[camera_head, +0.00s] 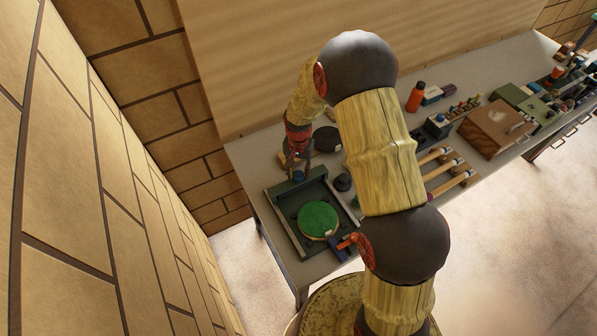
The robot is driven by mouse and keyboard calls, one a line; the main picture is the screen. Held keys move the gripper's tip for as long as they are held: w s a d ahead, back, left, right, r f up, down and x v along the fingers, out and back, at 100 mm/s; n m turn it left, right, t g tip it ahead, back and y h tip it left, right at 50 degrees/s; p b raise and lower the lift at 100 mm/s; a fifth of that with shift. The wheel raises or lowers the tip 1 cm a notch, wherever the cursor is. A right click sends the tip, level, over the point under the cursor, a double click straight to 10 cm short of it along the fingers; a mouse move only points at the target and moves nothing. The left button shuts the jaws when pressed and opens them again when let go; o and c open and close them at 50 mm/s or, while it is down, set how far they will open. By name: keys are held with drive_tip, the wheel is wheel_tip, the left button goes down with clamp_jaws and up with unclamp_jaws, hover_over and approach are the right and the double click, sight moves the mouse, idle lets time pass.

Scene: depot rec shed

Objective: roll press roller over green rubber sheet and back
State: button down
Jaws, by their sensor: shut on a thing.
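The green rubber sheet (318,218) looks like a round green disc with a pale rim. It lies in a shallow dark green frame (270,215) at the near left end of the bench. My gripper (298,166) points down at the far side of this frame, beyond the green disc.
A dark blue block (339,250) and an orange-red piece (348,241) are by the frame's near right corner. A black knob-like piece (342,183) stands right of the frame. Wooden-handled tools (443,171) and a brown box (495,128) lie farther right. A brick wall (90,180) is at left.

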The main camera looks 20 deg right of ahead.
drive_tip(key=s+d, duration=0.2)
drive_tip(key=s, duration=0.7)
drive_tip(key=s+d, duration=0.1)
drive_tip(key=s, duration=0.9)
drive_tip(key=shift+d, duration=0.35)
drive_tip(key=c, duration=1.5)
unclamp_jaws()
drive_tip(key=shift+s, duration=0.1)
drive_tip(key=shift+c, duration=0.2)
drive_tip(key=shift+o, duration=1)
wheel_tip(320, 180, up, 12)
